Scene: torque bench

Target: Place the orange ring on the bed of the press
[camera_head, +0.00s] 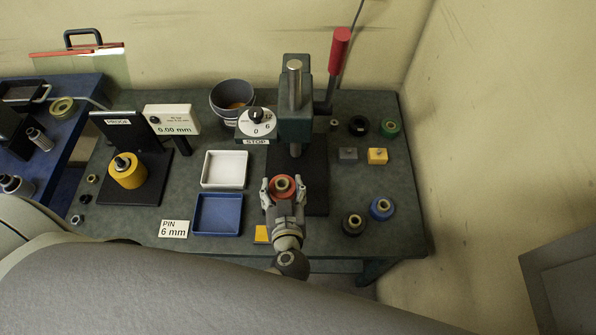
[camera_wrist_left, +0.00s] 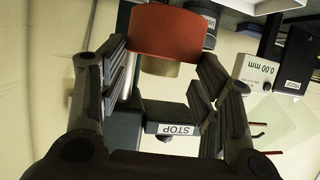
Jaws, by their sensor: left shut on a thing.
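The orange ring (camera_head: 283,186) has a tan inner sleeve and is held between the fingers of my left gripper (camera_head: 282,188). In the left wrist view the ring (camera_wrist_left: 168,30) sits at the fingertips with its sleeve sticking out on one side. The press (camera_head: 296,120) has a dark green head, a steel ram and a red-handled lever. Its dark bed (camera_head: 316,190) lies under the head. The ring appears over the front left part of the bed, in front of the ram; its height above the bed cannot be told. My right gripper is not in view.
A white tray (camera_head: 224,169) and a blue tray (camera_head: 218,215) lie left of the press. A STOP dial (camera_head: 256,124) stands close to its left side. Blue (camera_head: 381,208) and black (camera_head: 353,222) rings and several small parts lie to the right.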

